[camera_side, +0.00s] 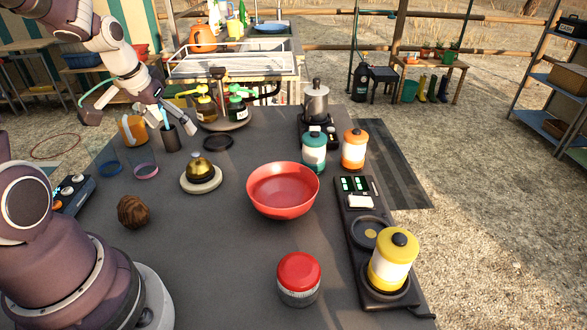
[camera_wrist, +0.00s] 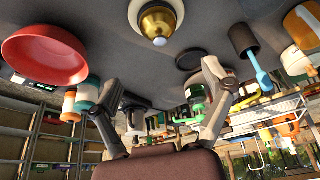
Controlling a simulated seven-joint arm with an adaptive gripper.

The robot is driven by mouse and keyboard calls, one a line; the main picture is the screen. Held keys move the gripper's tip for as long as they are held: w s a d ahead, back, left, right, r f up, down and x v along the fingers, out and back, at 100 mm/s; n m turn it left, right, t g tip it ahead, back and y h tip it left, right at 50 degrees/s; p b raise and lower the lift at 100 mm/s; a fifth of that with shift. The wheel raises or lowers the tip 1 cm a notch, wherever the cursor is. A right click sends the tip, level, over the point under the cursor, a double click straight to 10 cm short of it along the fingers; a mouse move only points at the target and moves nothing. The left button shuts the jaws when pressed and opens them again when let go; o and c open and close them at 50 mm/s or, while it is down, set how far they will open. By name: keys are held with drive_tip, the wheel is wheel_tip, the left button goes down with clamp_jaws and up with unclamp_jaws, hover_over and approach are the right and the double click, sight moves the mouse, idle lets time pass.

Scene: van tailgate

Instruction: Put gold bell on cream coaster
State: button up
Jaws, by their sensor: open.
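The gold bell (camera_side: 201,167) is a small dome that stands upright on the round cream coaster (camera_side: 213,184), left of the red bowl. The coaster's rim shows around the bell's base. In the wrist view, the bell (camera_wrist: 157,20) is at the top centre, with the pale coaster (camera_wrist: 134,12) behind it, partly cut by the frame edge. My gripper (camera_side: 172,115) is at the upper left of the side view, above the back of the table, apart from the bell. In the wrist view, my gripper (camera_wrist: 162,82) has its two fingers spread, with nothing held between them.
The red bowl (camera_side: 283,190) stands right of the bell. A brown ball (camera_side: 133,211) lies front left, a red-lidded jar (camera_side: 299,279) in front.

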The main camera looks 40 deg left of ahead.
drive_tip(key=s+d+r+m, duration=0.2)
drive_tip(key=s+d+r, duration=0.1)
drive_tip(key=d, duration=0.5)
drive_tip(key=s+d+r+m+t+h, duration=0.1)
drive_tip(key=s+d+r+m, duration=0.1)
drive_tip(key=d, duration=0.7)
drive_tip(key=shift+s+r+m+h, duration=0.3)
drive_tip(key=shift+s+r, duration=0.5)
drive_tip(key=shift+r, duration=0.15)
